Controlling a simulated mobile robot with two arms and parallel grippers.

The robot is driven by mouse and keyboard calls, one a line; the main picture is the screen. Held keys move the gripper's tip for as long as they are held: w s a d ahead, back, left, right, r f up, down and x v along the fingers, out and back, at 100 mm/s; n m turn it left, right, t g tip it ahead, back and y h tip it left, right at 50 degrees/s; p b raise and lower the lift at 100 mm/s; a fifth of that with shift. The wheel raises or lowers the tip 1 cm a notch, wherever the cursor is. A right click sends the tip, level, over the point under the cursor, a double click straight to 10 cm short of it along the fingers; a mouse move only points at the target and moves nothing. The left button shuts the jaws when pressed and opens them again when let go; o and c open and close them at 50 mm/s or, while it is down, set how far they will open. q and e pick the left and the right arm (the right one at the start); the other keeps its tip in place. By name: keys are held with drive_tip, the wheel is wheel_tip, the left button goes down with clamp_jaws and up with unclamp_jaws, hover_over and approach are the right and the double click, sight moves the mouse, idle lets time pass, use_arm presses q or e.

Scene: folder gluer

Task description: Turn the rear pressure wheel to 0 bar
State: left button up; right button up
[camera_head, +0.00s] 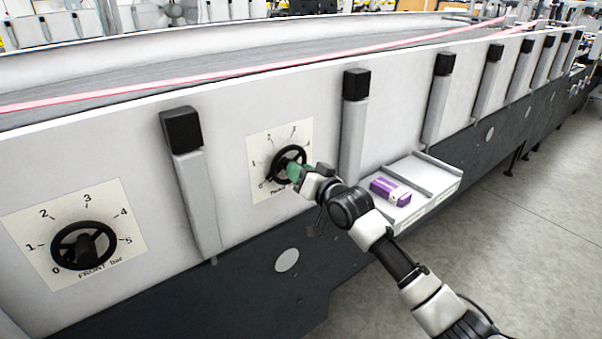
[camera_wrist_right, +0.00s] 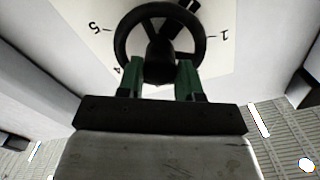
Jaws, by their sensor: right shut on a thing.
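The rear pressure wheel (camera_head: 289,163) is a black handwheel on a white dial plate (camera_head: 260,147) with numbers, on the machine's pale side wall. My right gripper (camera_head: 296,171) has green fingers and is at the wheel's lower right. In the right wrist view, the gripper (camera_wrist_right: 161,80) is shut on the near part of the wheel (camera_wrist_right: 160,44), its two fingers beside the hub. The exact reading cannot be told. My left gripper is not in view.
A second black wheel (camera_head: 84,246), marked FRONT bar, is on the left plate. Upright posts with black caps (camera_head: 182,130) line the wall. A tray (camera_head: 441,175) holding a purple box (camera_head: 390,191) juts out right of the rear wheel. The floor on the right is clear.

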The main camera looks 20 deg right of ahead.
drive_tip(key=shift+f, duration=0.15)
drive_tip(key=o, duration=0.9)
drive_tip(key=shift+b+v, duration=1.3)
drive_tip(key=shift+v, duration=4.1)
